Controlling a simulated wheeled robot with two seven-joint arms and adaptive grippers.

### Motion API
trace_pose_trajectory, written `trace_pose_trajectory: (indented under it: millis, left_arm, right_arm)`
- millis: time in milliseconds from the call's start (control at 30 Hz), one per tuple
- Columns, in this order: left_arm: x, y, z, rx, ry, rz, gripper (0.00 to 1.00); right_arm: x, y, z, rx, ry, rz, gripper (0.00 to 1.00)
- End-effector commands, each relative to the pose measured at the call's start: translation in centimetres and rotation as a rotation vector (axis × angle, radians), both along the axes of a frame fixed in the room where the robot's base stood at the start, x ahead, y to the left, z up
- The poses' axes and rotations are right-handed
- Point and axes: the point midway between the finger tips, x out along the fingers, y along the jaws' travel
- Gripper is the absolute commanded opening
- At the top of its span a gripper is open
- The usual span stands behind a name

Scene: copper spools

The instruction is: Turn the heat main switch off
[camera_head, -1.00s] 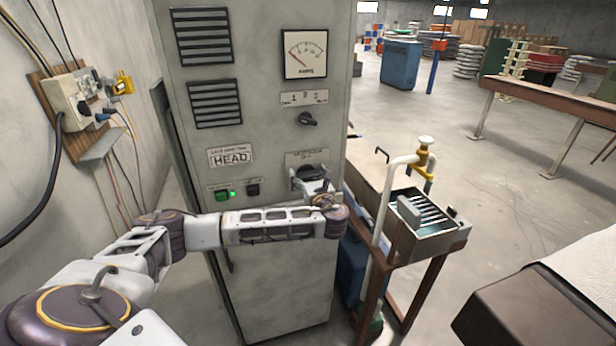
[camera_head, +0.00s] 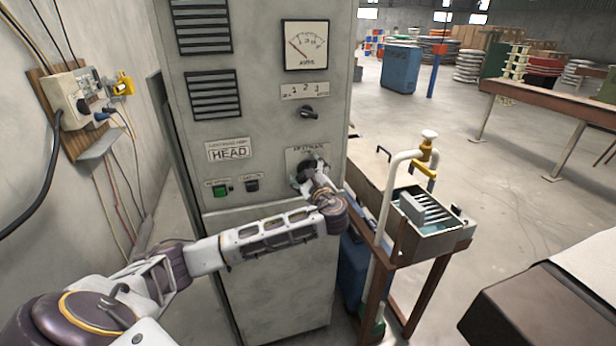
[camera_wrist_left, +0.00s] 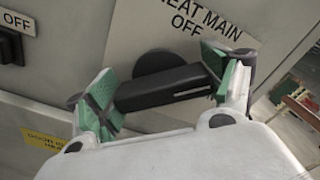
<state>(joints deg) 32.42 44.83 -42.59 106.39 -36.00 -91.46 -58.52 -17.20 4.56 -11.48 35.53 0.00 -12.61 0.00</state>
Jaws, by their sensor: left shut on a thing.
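The heat main switch is a black rotary knob with a bar handle (camera_wrist_left: 165,88) on a grey cabinet (camera_head: 280,285). In the left wrist view the handle lies nearly level, rising slightly to the right. A label reading HEAT MAIN with OFF below it (camera_wrist_left: 203,20) is just above. My left gripper (camera_head: 312,172) is at the switch plate in the head view. In the left wrist view its green-padded fingers (camera_wrist_left: 163,90) are shut on the two ends of the handle. In the head view the gripper mostly hides the knob. My right gripper is not in view.
The cabinet also has a dial meter (camera_head: 306,45), a smaller selector knob (camera_head: 308,112) and a green button (camera_head: 220,191). A trolley with a metal tray (camera_head: 450,243) and a white pipe (camera_head: 387,200) stand close to its right. A wall socket board (camera_head: 70,110) is at left.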

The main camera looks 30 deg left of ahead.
Motion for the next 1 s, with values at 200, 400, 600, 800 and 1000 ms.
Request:
trace_pose_trajectory:
  millis: [200,400,600,800,1000]
  left_arm:
    - [-0.1,0.0,-0.6,-0.133,-0.151,0.000,0.58]
    - [-0.1,0.0,-0.7,-0.241,-0.279,0.001,0.58]
    - [-0.2,0.0,-0.8,-0.347,-0.402,0.001,0.58]
    - [-0.2,0.0,-0.8,-0.441,-0.513,0.000,0.58]
    - [-0.1,0.0,-0.9,-0.514,-0.597,0.001,0.58]
  right_arm:
    - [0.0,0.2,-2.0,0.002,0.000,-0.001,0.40]
    - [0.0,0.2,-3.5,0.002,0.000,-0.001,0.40]
    - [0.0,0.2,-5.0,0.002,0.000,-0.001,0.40]
    - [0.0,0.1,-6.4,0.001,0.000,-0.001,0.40]
    - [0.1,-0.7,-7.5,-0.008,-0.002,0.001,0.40]
